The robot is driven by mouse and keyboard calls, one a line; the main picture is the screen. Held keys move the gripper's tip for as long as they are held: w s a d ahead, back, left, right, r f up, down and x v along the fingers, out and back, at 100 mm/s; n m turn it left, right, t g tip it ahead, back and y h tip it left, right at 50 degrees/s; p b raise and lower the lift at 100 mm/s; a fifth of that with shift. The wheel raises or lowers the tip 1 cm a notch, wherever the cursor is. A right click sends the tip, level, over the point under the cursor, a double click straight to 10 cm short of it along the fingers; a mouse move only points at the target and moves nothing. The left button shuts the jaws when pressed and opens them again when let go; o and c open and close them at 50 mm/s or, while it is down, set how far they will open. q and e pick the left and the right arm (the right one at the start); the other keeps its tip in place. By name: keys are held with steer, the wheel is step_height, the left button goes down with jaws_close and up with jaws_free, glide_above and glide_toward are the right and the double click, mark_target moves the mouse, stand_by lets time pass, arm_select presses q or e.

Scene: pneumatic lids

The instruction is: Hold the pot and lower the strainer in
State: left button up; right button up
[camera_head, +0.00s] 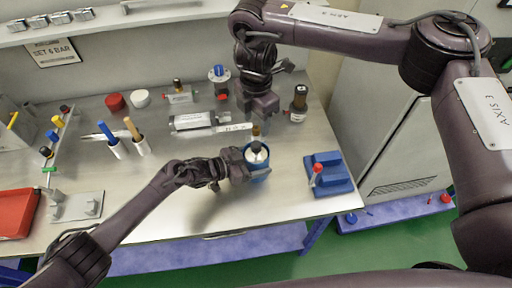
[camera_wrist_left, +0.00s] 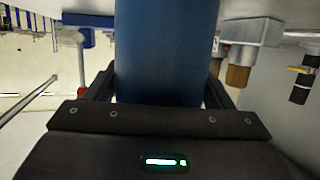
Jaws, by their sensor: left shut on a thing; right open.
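The blue pot (camera_head: 262,178) stands upright near the middle of the bench. My left gripper (camera_head: 246,163) is shut on its side, and the blue wall (camera_wrist_left: 166,50) fills the middle of the left wrist view between the fingers. A pale piece with a dark rounded top (camera_head: 256,149) shows at the pot's mouth; I cannot tell for sure whether it is the strainer or how deep it sits. My right gripper (camera_head: 258,108) is open above and behind the pot, apart from it, with no held thing visible. Its fingertips are hard to make out.
A blue block with a red-topped piece (camera_head: 328,171) stands right. Blue- and tan-handled tools (camera_head: 107,134) stand left. The bench front (camera_head: 200,215) is clear.

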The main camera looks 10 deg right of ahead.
arm_select(q)
steer(key=o, duration=1)
steer(key=shift+c, duration=0.2)
steer(key=v, duration=1.2)
steer(key=shift+s, duration=0.1)
